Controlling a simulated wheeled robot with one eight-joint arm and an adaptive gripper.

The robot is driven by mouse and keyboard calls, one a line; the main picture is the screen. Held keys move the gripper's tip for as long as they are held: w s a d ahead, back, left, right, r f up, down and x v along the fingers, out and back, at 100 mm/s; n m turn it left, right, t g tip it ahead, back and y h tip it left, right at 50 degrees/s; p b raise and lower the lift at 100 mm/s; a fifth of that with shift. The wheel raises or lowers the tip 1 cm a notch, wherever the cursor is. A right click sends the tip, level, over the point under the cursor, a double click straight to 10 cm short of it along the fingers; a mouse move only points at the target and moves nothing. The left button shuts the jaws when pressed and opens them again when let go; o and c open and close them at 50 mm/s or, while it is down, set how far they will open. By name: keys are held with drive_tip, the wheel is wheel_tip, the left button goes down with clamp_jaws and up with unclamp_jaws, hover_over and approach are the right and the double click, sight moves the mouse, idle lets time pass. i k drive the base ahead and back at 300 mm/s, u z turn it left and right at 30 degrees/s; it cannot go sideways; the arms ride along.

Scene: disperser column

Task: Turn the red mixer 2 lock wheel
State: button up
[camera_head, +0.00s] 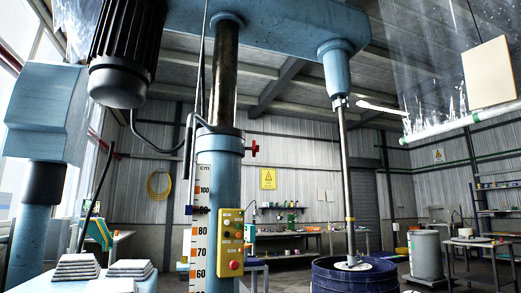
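A small red wheel (254,148) sticks out from the right side of the blue mixer column (220,170), just below the bare steel post (224,75). It is seen nearly edge-on and is small, so its exact turn position cannot be told. I see no label saying which mixer this is. Nothing is touching the wheel. My gripper is not in view.
A yellow control box (230,242) and a centimetre scale (201,215) are on the column. The mixer shaft (346,170) drops into a dark blue drum (355,276) at right. Another blue machine (45,120) stands left. Stacked bags (77,267) lie lower left. Benches line the back wall.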

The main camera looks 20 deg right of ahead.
sight(255, 149)
drive_tip(key=z, duration=0.35)
drive_tip(key=i, duration=0.55)
drive_tip(key=z, duration=0.9)
drive_tip(key=i, duration=1.6)
drive_tip(key=z, duration=0.05)
